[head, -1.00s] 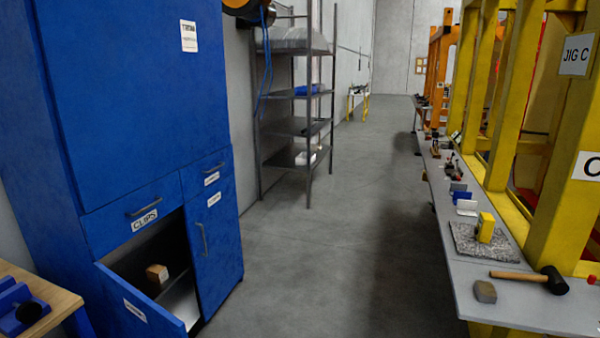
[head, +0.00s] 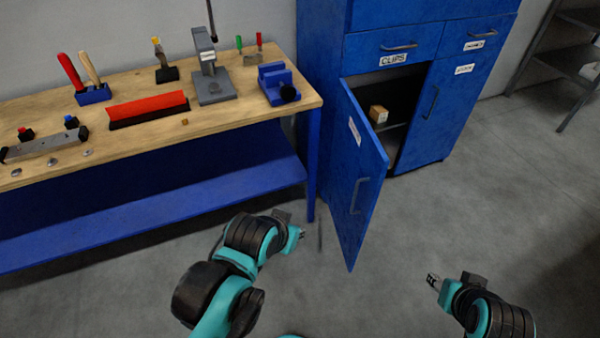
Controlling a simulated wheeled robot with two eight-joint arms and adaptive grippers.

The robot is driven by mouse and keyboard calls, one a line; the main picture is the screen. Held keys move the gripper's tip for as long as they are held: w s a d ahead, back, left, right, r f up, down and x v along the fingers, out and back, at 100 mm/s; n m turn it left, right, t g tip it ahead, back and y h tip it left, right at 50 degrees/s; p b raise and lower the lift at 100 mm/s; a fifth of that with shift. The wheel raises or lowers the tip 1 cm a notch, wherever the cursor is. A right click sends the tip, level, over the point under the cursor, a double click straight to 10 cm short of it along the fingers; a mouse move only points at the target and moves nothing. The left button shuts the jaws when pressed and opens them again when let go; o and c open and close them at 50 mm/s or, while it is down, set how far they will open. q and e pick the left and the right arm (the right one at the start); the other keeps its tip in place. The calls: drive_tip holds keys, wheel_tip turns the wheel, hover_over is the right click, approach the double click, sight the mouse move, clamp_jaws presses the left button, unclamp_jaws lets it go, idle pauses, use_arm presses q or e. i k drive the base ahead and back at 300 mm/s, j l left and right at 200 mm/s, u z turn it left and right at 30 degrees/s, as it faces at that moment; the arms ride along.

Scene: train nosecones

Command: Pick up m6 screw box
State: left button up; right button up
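A small tan box (head: 378,114) with a pale label sits on a shelf inside the open lower left compartment of the blue cabinet (head: 400,20). I cannot read its label, so I cannot tell if it is the m6 screw box. My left gripper (head: 299,231) is low in front of the workbench, left of the open cabinet door and well away from the box. My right gripper (head: 432,281) is low on the right, over the floor and away from the cabinet. Both grippers are small in view, and their finger opening is unclear. I see nothing held in either.
The open blue door (head: 362,180) sticks out toward me, left of the compartment. A wooden workbench (head: 225,130) at left carries a blue vise (head: 280,84), a red bin (head: 148,108) and tools. Grey shelving (head: 560,55) stands at right. The floor (head: 500,200) right of the door is clear.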

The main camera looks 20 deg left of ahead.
sight(380, 114)
drive_tip(key=u, duration=0.35)
drive_tip(key=i+j+u, duration=0.6)
drive_tip(key=u, duration=0.15)
drive_tip(key=i+j+u, duration=0.25)
drive_tip(key=i+u, duration=0.15)
drive_tip(key=k+l+z, duration=0.6)
drive_tip(key=l, duration=0.4)
drive_tip(key=k+l+z, duration=0.2)
drive_tip(key=l, duration=0.2)
drive_tip(key=k+l+z, duration=0.2)
drive_tip(key=l, duration=0.2)
drive_tip(key=i+l, duration=0.1)
drive_tip(key=i+l+z, duration=0.1)
drive_tip(key=l, duration=0.25)
